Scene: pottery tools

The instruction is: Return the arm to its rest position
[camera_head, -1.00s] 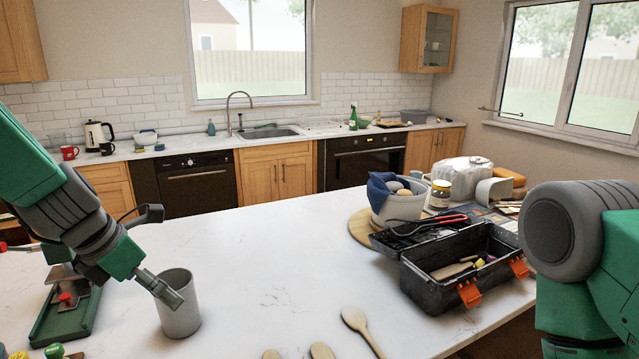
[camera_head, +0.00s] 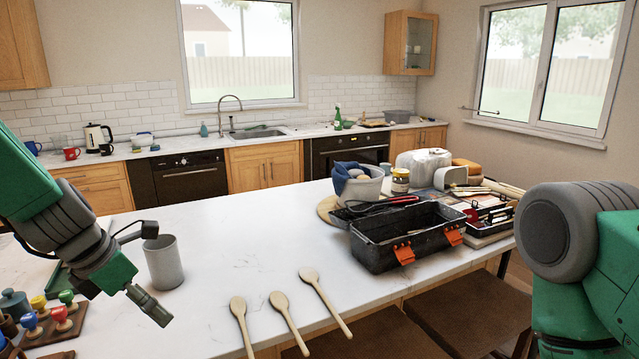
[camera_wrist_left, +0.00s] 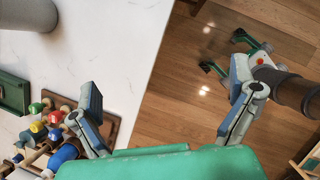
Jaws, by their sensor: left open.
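My left gripper (camera_head: 148,305) comes in from the left in the head view, pointing down in front of the grey cup (camera_head: 164,262). A gap shows between them. In the left wrist view its two fingers (camera_wrist_left: 165,112) are spread wide with nothing between them, over the table's front edge. The cup stands upright on the white table (camera_head: 230,250); its lower part shows at the top left of the wrist view (camera_wrist_left: 30,14). My right arm shows only at the right edge of the head view. A gripper-like part of mine appears small over the floor in the wrist view.
Wooden spoons (camera_head: 285,322) lie near the front edge. A black toolbox (camera_head: 375,258) stands open further right. A wooden rack (camera_head: 62,325) with coloured knobbed tools stands at the lower left, close to the left arm. The tabletop between cup and toolbox is clear.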

